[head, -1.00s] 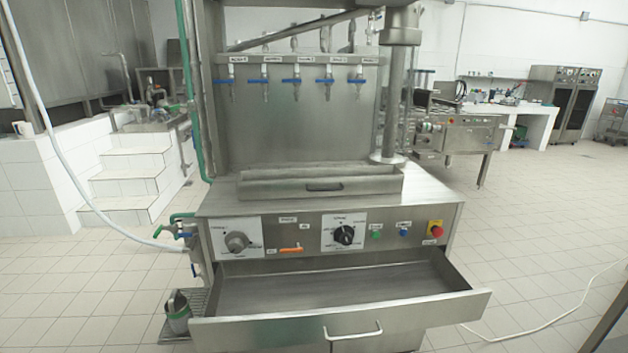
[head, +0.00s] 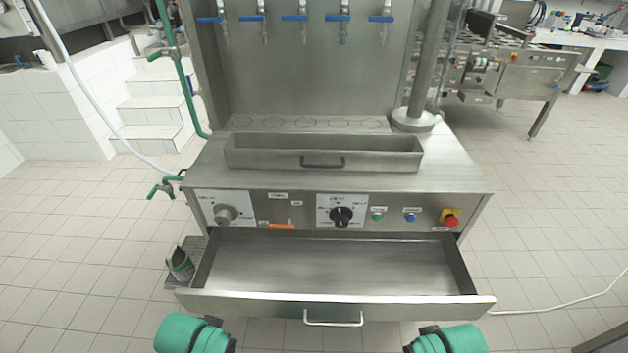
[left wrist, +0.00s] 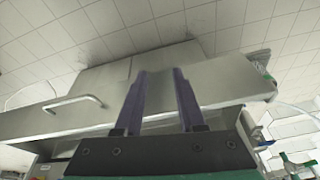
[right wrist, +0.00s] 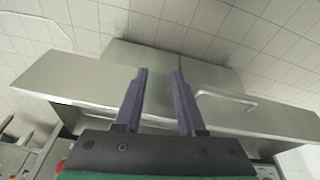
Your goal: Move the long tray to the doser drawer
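The long tray (head: 262,160) is a narrow steel trough with a dark front handle. It sits on the machine's worktop, below the row of taps. The doser drawer (head: 330,303) is pulled open below the control panel and is empty, with a bar handle on its front. The drawer front also shows in the left wrist view (left wrist: 70,120) and the right wrist view (right wrist: 85,80). My left gripper (left wrist: 161,75) and right gripper (right wrist: 160,74) are open and empty, in front of the drawer front and apart from the tray. In the head view only my green arm parts show.
A column (head: 430,60) with a round base stands right of the tray. Blue-handled taps (head: 302,20) hang above the worktop behind it. The control panel (head: 285,212) has knobs and a red button (head: 451,221). Green pipes (head: 187,90) run at the left.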

